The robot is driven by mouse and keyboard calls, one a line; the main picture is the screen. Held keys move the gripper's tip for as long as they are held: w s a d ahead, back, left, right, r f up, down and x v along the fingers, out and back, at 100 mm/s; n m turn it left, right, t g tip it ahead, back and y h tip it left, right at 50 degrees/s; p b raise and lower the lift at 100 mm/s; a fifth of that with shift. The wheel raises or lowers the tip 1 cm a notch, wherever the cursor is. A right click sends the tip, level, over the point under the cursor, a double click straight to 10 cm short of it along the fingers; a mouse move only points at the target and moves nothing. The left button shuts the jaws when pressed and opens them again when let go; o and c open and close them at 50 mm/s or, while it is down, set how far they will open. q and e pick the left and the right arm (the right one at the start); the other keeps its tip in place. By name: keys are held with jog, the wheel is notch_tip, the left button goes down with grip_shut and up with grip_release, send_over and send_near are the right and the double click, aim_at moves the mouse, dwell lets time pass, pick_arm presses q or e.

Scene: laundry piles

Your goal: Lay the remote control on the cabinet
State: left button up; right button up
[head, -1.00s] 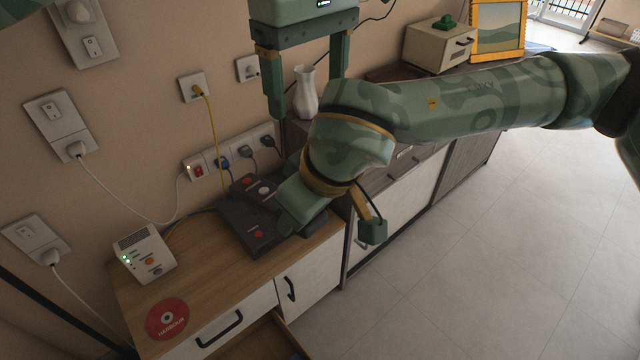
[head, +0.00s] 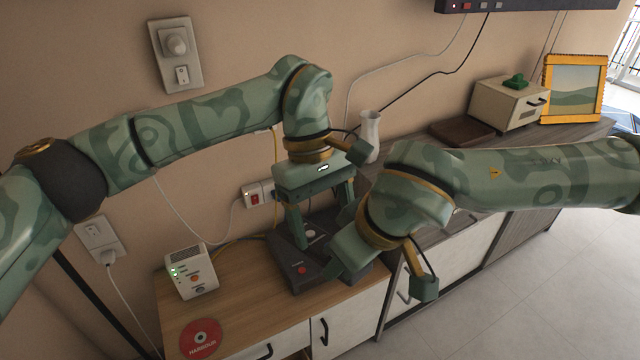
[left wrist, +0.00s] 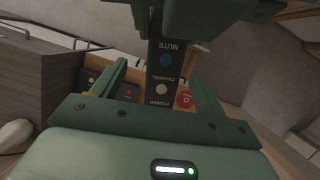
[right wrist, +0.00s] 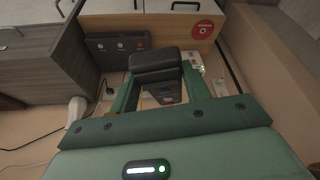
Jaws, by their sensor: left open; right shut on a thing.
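The remote control (left wrist: 163,88) is a dark bar with coloured buttons labelled MUTE, CHANNEL and POWER. My right gripper (right wrist: 160,82) is shut on it, above the wood-topped cabinet (head: 240,322). The dark bar (right wrist: 155,66) also shows between its fingers in the right wrist view. My left gripper (head: 322,208) is open, pointing down beside the right one. In the left wrist view its fingers stand apart on either side of the remote. In the head view I cannot clearly tell the remote from the dark box below.
A dark box with buttons (head: 301,280), a white alarm unit (head: 191,275) and a red disc (head: 201,341) lie on the wooden top. A grey sideboard with a white vase (head: 370,137) and a picture frame (head: 574,90) stands to the right.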

pick_arm(q)
jog(key=shift+x, duration=1.2)
jog(key=shift+d, duration=0.1)
jog(key=c, duration=1.1)
pick_arm(e)
jog(key=shift+s, duration=0.1)
pick_arm(q)
jog(key=shift+c, duration=0.5)
pick_arm(e)
jog(key=o, duration=0.9)
pick_arm(q)
jog(key=shift+c, duration=0.6)
pick_arm(e)
jog(key=o, duration=0.3)
